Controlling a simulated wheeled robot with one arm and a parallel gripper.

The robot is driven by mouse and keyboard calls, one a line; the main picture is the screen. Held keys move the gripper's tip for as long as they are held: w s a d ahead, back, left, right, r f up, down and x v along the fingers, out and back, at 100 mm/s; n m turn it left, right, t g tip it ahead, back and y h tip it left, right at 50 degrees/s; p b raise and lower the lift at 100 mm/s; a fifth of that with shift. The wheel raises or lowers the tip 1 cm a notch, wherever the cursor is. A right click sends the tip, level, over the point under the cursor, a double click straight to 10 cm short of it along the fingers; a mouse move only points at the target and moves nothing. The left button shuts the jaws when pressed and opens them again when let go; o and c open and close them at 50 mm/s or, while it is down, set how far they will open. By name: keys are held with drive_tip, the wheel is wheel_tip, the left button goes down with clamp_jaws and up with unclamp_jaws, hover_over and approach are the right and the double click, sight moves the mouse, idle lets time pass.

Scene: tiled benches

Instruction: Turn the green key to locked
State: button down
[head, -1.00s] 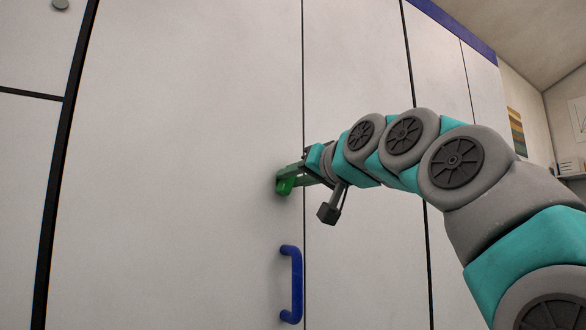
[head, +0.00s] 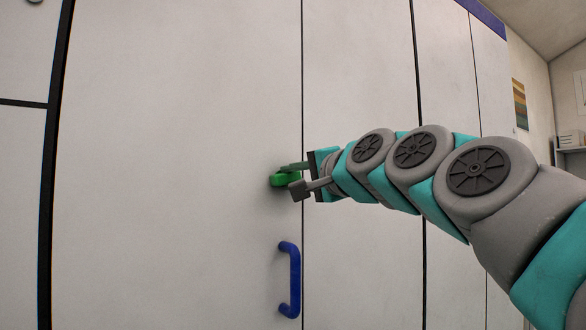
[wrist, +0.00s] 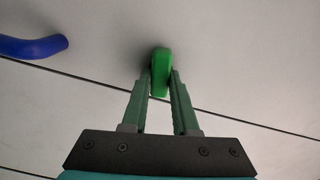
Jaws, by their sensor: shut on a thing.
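The green key (head: 280,181) sticks out from the pale cabinet front, close to a vertical panel seam and above the blue handle. In the head view it lies roughly level, partly hidden by my wrist parts. In the wrist view the key (wrist: 161,62) stands between the two finger ends. My gripper (head: 292,172) reaches in from the right and is shut on the key; its fingers (wrist: 161,82) touch it on both sides. I see no lock marking around the key.
A blue handle (head: 292,279) stands out from the same panel below the key; it also shows in the wrist view (wrist: 32,47). Flat cabinet panels (head: 170,160) with dark seams fill most of the view. A shelf (head: 570,142) is at the far right.

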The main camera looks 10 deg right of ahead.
drive_tip(key=shift+f+m, duration=0.1)
drive_tip(key=shift+m, duration=1.1)
drive_tip(key=c, duration=0.7)
unclamp_jaws()
drive_tip(key=v, duration=0.8)
drive_tip(key=shift+b, duration=0.4)
